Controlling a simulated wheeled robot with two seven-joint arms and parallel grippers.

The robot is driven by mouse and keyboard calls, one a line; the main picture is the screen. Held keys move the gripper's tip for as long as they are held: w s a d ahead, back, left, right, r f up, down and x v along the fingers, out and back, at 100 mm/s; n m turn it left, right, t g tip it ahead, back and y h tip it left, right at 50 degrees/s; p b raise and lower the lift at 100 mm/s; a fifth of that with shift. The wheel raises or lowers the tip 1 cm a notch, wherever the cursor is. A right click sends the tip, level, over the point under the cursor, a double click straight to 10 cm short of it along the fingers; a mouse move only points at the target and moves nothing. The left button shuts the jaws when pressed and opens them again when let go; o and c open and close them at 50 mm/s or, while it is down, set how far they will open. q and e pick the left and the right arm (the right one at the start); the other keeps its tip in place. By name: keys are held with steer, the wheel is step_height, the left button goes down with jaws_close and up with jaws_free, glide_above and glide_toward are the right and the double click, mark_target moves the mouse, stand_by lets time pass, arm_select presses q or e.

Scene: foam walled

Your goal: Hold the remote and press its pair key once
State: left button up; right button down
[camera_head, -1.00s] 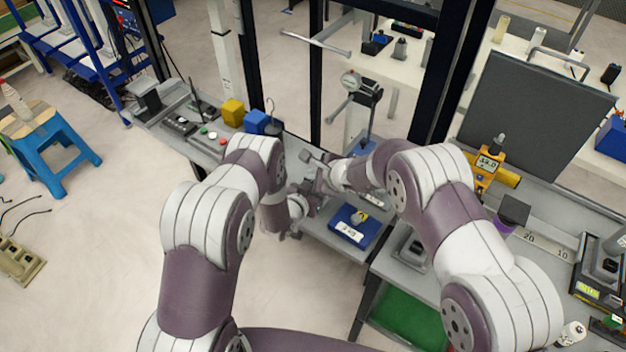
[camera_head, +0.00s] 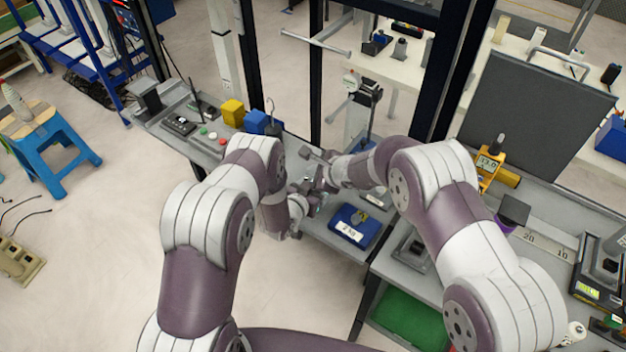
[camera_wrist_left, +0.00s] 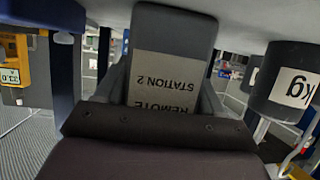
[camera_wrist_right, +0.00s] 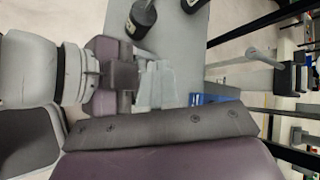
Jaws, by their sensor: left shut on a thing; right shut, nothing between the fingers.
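The remote (camera_wrist_left: 165,75) is a grey handset with a pale label reading "REMOTE STATION 2", upside down in the left wrist view. My left gripper (camera_wrist_left: 163,100) is shut on it, with a grey finger along each side. The face with the keys does not show, so I cannot make out the pair key. In the head view my left gripper (camera_head: 308,195) is small and partly covered. My right gripper (camera_head: 322,178) is close beside it, shut and empty. In the right wrist view its pale fingers (camera_wrist_right: 156,86) are close to my left gripper; I cannot tell whether they touch the remote.
A blue tray (camera_head: 355,228) with a labelled item lies just right of the grippers on the grey bench. A dark weight marked "kg" (camera_wrist_left: 285,82) stands close to the remote. Yellow (camera_head: 233,112) and blue blocks (camera_head: 257,121) stand further left.

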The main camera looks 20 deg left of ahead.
steer(key=shift+r, duration=2.5)
arm_select(q)
steer(key=o, duration=1.2)
